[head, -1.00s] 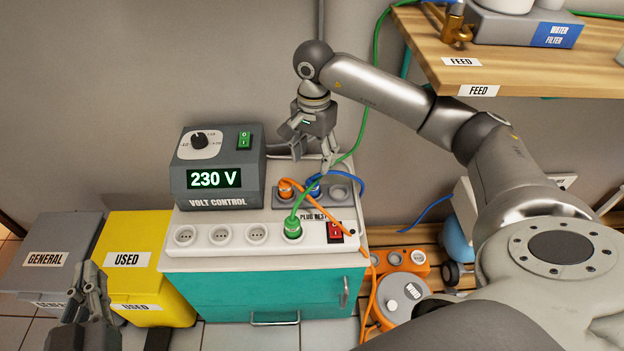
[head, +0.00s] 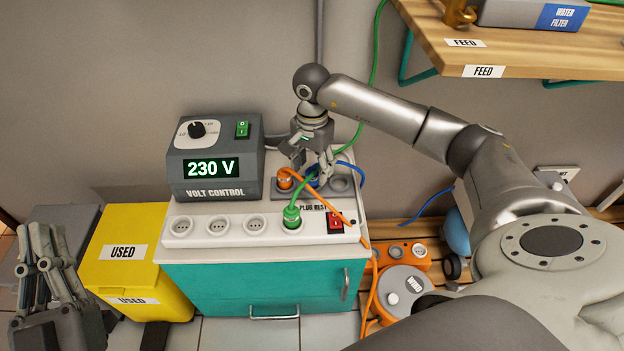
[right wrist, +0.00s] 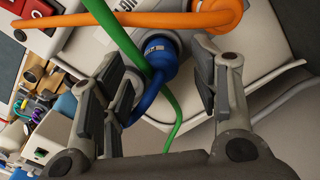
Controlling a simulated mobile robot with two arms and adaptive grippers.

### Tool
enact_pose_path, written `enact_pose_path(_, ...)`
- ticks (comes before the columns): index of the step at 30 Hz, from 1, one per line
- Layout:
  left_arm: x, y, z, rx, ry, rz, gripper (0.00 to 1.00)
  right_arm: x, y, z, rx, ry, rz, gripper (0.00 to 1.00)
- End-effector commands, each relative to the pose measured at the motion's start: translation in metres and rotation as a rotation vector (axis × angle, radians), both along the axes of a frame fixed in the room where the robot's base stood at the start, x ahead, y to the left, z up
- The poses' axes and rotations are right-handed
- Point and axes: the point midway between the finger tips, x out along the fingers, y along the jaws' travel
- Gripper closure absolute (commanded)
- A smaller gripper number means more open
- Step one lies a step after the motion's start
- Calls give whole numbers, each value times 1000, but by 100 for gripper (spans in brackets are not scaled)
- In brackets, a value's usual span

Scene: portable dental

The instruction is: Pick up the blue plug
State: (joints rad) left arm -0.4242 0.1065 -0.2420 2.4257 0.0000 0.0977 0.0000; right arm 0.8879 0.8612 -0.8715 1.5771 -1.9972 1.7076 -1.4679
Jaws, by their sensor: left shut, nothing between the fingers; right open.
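The blue plug (right wrist: 159,58) stands in the grey plug rest beside the orange plug, and its blue cord curves away from it. In the head view the blue plug (head: 312,178) is partly hidden by my right gripper (head: 312,172). In the right wrist view my right gripper (right wrist: 165,95) is open, with the blue plug ahead, between the lines of its fingers. I cannot tell whether a finger touches it. A green cord crosses in front of the plug. My left gripper (head: 45,265) is shut and empty at the lower left, near the yellow bin.
The orange plug (head: 285,177) stands just left of the blue one. A white power strip (head: 217,240) in front holds the green plug (head: 292,216). The volt control box (head: 215,160) reads 230 V. A wooden shelf (head: 520,50) is at upper right.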

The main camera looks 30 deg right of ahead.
Motion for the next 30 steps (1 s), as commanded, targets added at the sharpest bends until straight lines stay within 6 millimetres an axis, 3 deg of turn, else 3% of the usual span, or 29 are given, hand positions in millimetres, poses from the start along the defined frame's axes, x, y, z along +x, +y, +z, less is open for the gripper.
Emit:
enact_pose_path(9, -21, 2, 28, -55, -188, -11, 100, 1, 0, -24, 0, -1, 1, 44)
enact_pose_path(19, -24, 2, 32, -60, -211, -11, 100, 1, 0, -26, 0, -1, 0, 44)
enact_pose_path(30, -24, 2, 32, -60, -211, -11, 100, 0, 0, -25, 0, -1, 0, 92)
